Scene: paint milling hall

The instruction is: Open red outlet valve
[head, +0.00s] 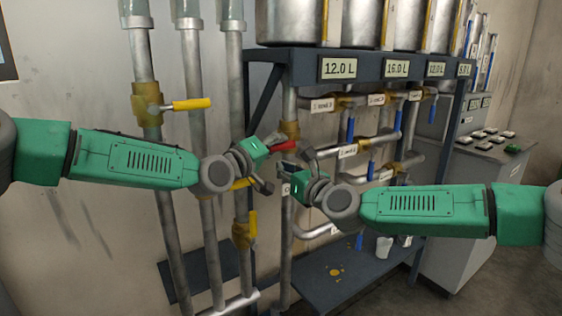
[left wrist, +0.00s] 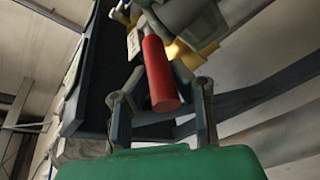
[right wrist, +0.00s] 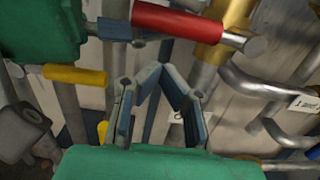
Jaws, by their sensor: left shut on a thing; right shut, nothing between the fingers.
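The red valve handle (head: 285,146) sticks out from a brass valve body (head: 290,129) on a vertical pipe below the rack. My left gripper (head: 270,148) is at the handle. In the left wrist view the red handle (left wrist: 160,75) lies between its fingers, and the gripper is shut on it. My right gripper (head: 298,168) is just below and right of the handle, and it is shut and empty. In the right wrist view its fingertips (right wrist: 162,72) meet below the red handle (right wrist: 180,20), apart from it. The fingers partly hide the handle in the head view.
Yellow-handled valves (head: 192,104) sit on pipes at the left. Blue-handled valves (head: 350,130) and labelled branch pipes lie right of the red valve. A dark rack (head: 290,60) carries steel tanks above. A grey control cabinet (head: 465,185) stands at the right.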

